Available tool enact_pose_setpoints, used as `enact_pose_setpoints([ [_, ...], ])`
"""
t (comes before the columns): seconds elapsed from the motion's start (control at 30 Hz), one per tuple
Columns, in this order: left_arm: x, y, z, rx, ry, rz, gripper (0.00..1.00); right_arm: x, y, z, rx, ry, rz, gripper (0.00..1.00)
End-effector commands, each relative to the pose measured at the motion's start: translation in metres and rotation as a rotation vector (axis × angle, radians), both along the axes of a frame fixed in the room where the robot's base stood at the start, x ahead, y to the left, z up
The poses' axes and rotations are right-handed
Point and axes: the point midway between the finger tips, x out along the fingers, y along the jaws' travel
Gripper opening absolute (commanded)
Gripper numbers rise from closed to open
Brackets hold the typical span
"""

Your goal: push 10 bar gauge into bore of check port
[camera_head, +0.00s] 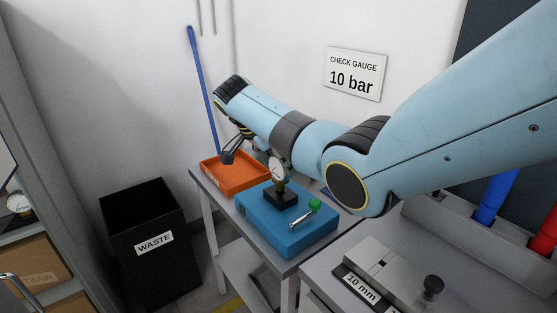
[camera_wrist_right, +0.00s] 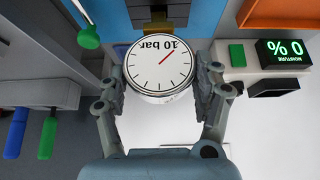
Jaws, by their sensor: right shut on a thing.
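The 10 bar gauge (camera_wrist_right: 163,62) has a round white dial and a red needle. In the right wrist view it sits between the two fingers of my right gripper (camera_wrist_right: 160,88), which is shut on it. In the head view the gauge (camera_head: 277,169) stands upright over a black block (camera_head: 291,202) on the blue case (camera_head: 312,238), the check port. A brass stem joins the dial to the block; I cannot tell how deep it sits in the bore. My left gripper is not in view.
A lever with a green knob (camera_head: 315,204) stands on the case beside the block. An orange tray (camera_head: 248,184) lies behind it to the left. A black waste bin (camera_head: 130,218) stands on the floor at left. A 10 mm fixture (camera_head: 385,266) is at front right.

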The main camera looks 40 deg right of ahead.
Motion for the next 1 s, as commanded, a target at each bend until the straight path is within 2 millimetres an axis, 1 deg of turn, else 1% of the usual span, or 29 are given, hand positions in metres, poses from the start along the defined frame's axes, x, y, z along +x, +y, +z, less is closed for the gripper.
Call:
enact_pose_setpoints([
  [0.37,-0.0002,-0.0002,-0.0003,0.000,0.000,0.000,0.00,0.0003,-0.0001,0.0000,0.000,-0.001,0.000,0.27],
  [0.63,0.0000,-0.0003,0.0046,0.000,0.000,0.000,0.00,0.0006,-0.0001,0.0011,0.000,-0.002,0.000,0.27],
  [1.0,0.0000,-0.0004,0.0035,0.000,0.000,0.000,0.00,0.0004,-0.0002,-0.0007,0.000,-0.001,0.000,0.27],
])
